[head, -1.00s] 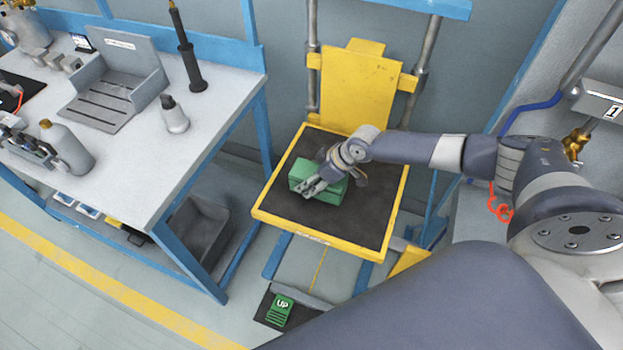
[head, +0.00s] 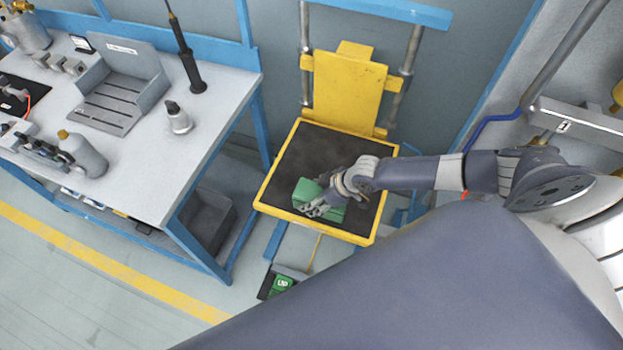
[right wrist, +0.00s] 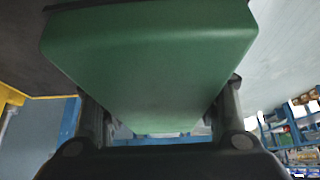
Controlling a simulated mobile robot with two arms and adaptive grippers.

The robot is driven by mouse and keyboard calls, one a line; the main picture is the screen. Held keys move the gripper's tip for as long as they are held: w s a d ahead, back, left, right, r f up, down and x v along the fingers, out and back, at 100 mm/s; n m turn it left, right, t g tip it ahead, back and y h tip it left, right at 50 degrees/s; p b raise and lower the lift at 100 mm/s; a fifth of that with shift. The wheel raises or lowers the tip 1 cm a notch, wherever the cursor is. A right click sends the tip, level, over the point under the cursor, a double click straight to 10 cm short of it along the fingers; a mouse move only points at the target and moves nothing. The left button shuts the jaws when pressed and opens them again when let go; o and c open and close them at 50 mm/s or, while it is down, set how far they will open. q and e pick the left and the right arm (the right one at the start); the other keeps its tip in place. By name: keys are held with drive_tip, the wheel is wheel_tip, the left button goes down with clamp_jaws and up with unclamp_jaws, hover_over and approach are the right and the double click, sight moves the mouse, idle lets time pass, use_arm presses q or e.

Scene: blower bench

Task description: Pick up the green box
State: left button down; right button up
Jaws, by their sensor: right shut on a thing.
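The green box (head: 307,192) is over the black mat of the yellow-edged lift platform (head: 283,152), near its front left part. My right gripper (head: 317,208) is shut on the box, coming from the right. In the right wrist view the green box (right wrist: 150,62) fills the upper middle, between the two dark fingers (right wrist: 160,120). The fingers and wrist hide part of the box in the head view. I cannot tell whether the box touches the mat. My left gripper is not in view.
A workbench (head: 150,190) with a grey tray (head: 118,95), a bottle (head: 82,152) and tools stands to the left. A yellow back plate (head: 345,90) rises behind the platform. A green UP pedal (head: 281,284) lies on the floor in front. A grey bin (head: 210,222) sits under the bench.

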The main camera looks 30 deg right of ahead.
drive_tip(key=s+p, duration=0.2)
drive_tip(key=s+a+r+p, duration=0.1)
drive_tip(key=shift+s, duration=0.3)
drive_tip(key=shift+s+a+f+p, duration=0.1)
drive_tip(key=shift+s+a+p, duration=0.05)
drive_tip(key=shift+s+p, duration=0.45)
drive_tip(key=shift+s+a+p, duration=0.15)
drive_tip(key=shift+s+p, duration=0.3)
drive_tip(key=shift+s, duration=0.2)
